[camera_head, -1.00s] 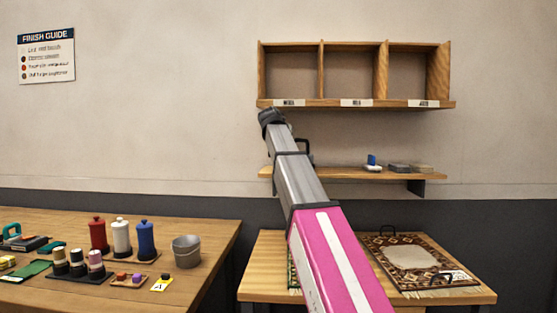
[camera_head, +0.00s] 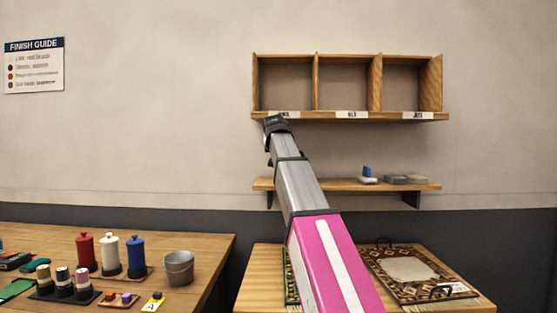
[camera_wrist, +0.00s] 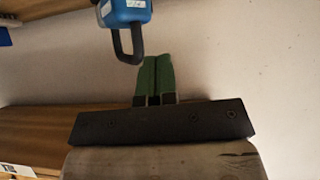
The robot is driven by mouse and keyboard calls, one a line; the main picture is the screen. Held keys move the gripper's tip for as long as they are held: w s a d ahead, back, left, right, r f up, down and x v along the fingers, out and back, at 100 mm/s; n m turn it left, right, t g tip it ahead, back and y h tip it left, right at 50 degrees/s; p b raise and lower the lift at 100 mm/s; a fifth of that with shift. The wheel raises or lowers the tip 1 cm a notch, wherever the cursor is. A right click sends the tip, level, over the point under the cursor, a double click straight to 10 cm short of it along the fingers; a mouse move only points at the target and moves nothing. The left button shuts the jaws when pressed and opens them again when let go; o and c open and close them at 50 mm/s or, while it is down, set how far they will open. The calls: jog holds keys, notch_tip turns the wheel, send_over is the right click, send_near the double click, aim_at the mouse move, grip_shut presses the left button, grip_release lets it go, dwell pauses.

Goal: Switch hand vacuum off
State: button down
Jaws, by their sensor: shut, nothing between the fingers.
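In the wrist view, a blue body with a pale label and a dark loop handle, which looks like the hand vacuum (camera_wrist: 125,14), shows at the top, cut off by the edge. Its switch cannot be made out. My gripper (camera_wrist: 154,62) has its green fingers shut together and empty. In the head view, my arm reaches up toward the left end of the wall shelves; my fingers and the vacuum are hidden there.
The three-bay wall rack (camera_head: 348,116) is empty. The lower shelf (camera_head: 330,185) holds a blue-and-white item (camera_head: 368,176) and grey blocks. A patterned rug (camera_head: 448,288) lies on the table below. The left table bears bottles and a grey bucket (camera_head: 179,268).

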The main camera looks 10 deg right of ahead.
jog(key=x, duration=0.3)
jog(key=f+x, duration=0.1)
jog(key=x, duration=0.3)
jog(key=s+x, duration=0.1)
jog(key=x, duration=0.2)
jog(key=shift+w+f, duration=0.1)
jog(key=shift+f, duration=0.45)
jog(key=shift+w+f, duration=0.15)
jog(key=shift+f, duration=0.35)
jog(key=shift+f, duration=0.1)
